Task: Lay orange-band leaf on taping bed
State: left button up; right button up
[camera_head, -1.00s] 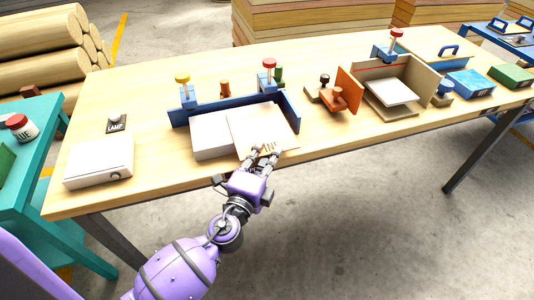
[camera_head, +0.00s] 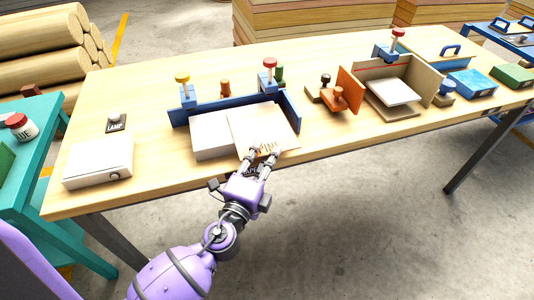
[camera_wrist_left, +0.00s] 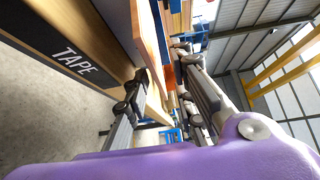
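My right gripper is out of view.
Red-topped (camera_head: 269,66) and yellow-topped (camera_head: 183,81) clamps stand behind the bed. A white lamp box (camera_head: 99,162) is at left. An orange tool (camera_head: 340,96) and an open wooden fixture (camera_head: 391,92) are at right. A TAPE label (camera_wrist_left: 78,62) marks the table's front edge.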

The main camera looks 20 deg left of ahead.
pick_arm(q)
jog(key=s+b, duration=0.3)
jog(key=s, duration=0.7)
jog(key=shift+s+a+f, duration=0.15)
jog(key=shift+a, duration=0.25)
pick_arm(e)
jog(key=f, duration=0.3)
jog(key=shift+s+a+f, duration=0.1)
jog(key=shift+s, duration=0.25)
pick_arm(q)
jog(key=shift+f, duration=0.1)
jog(key=s+a+f+n+g+y, duration=0.1)
jog(key=s+a+f+n+g, duration=0.1)
jog(key=s+f+n, duration=0.35)
jog(key=s+a+f+n+g+y, duration=0.1)
jog(key=s+a+f+n+g, duration=0.15)
jog(key=f, duration=0.65)
jog(key=s+f+n+g, duration=0.6)
jog(key=s+f+n, duration=0.4)
jog(key=s, duration=0.8)
notch_tip(320, 180, down, 4)
jog(key=shift+s+r+n, duration=0.1)
jog(key=shift+s+n, duration=0.05)
jog(key=shift+n, duration=0.15)
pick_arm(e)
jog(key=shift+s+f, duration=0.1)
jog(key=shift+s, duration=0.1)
